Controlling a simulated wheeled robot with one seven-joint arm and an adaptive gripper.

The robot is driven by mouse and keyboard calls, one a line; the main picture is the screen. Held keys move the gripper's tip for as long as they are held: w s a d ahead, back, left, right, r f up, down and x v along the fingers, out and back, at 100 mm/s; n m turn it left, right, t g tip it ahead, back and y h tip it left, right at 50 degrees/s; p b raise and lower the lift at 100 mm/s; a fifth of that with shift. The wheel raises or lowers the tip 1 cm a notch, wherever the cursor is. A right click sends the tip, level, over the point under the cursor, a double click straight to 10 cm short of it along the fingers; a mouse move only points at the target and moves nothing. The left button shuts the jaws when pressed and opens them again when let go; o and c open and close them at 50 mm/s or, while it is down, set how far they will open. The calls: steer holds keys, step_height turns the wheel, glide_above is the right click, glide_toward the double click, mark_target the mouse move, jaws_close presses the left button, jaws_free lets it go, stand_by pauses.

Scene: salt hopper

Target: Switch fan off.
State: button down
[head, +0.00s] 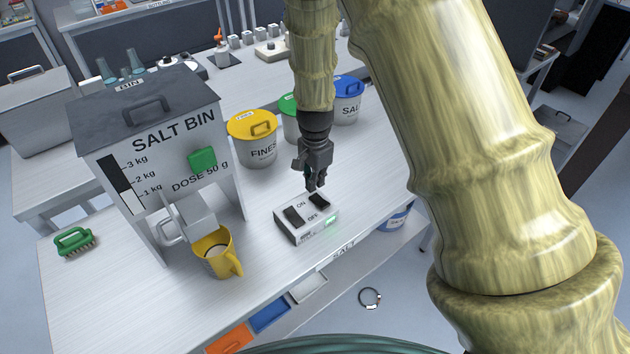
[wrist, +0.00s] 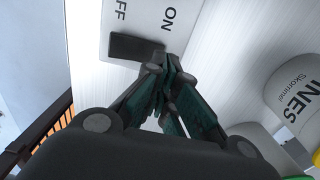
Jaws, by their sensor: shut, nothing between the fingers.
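A white switch box (head: 308,231) with two dark rockers lies on the table in the head view. ON and OFF are printed between the left rocker (head: 293,215) and the right rocker (head: 319,200). A green light (head: 331,221) glows on its front side; its smaller lettering is too small to read. My gripper (head: 314,187) points down, shut and empty, just above the right rocker. In the wrist view its fingertips (wrist: 165,65) overlap the edge of one dark rocker (wrist: 135,47); I cannot tell whether they touch it. No fan is seen.
A salt bin (head: 150,130) on legs stands left of the box, with a yellow mug (head: 215,262) under its chute. A yellow-lidded tub (head: 256,150) and a blue-lidded tub (head: 346,105) stand behind. A green brush (head: 74,241) lies far left. The table's front edge is close.

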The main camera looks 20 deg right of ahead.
steer(key=r+p, duration=0.3)
steer(key=r, duration=0.1)
steer(key=shift+w+a, duration=0.1)
steer(key=shift+w, duration=0.25)
step_height(320, 180, up, 9)
steer(key=w+b, duration=0.1)
steer(key=b, duration=0.2)
steer(key=shift+w+a+r, duration=0.15)
steer(key=shift+w+a, duration=0.1)
steer(key=shift+w, duration=0.05)
steer(key=shift+a, duration=0.1)
